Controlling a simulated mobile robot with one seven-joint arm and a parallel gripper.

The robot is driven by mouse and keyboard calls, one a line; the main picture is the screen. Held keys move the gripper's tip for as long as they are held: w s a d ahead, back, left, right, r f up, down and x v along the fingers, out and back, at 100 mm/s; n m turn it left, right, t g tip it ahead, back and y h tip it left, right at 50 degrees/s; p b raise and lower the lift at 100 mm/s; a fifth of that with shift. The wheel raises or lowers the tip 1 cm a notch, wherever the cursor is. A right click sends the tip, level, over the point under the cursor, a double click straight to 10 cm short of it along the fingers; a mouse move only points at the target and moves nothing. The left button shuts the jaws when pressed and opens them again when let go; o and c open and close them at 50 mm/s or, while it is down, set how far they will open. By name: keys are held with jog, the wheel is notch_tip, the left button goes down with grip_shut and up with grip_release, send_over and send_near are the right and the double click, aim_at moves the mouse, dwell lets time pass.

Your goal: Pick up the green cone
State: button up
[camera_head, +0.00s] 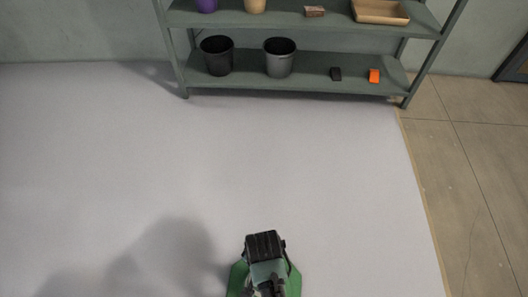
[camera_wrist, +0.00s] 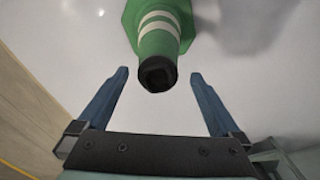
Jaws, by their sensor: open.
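The green cone (camera_wrist: 157,38) has white bands and a black tip. In the wrist view its tip lies between my fingertips, with a gap on each side, and its body extends to the top edge. In the head view only parts of its green base (camera_head: 294,282) show at the bottom; my arm hides the rest. My gripper (camera_wrist: 159,76) is open and empty, its two blue fingers spread to either side of the tip. I cannot tell the exact height of the fingers relative to the tip.
A grey-green shelf (camera_head: 300,88) stands at the back. The pale floor around the cone is clear.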

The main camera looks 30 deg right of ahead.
jog(key=f, duration=0.1)
jog(key=f+b, duration=0.1)
jog(key=f, duration=0.1)
jog(key=f+b, duration=0.1)
jog(key=f, duration=0.1)
jog(key=shift+s+f, duration=0.25)
jog(key=shift+c, duration=0.3)
grip_shut()
jog(key=shift+w+r, duration=0.1)
jog(key=shift+r, duration=0.05)
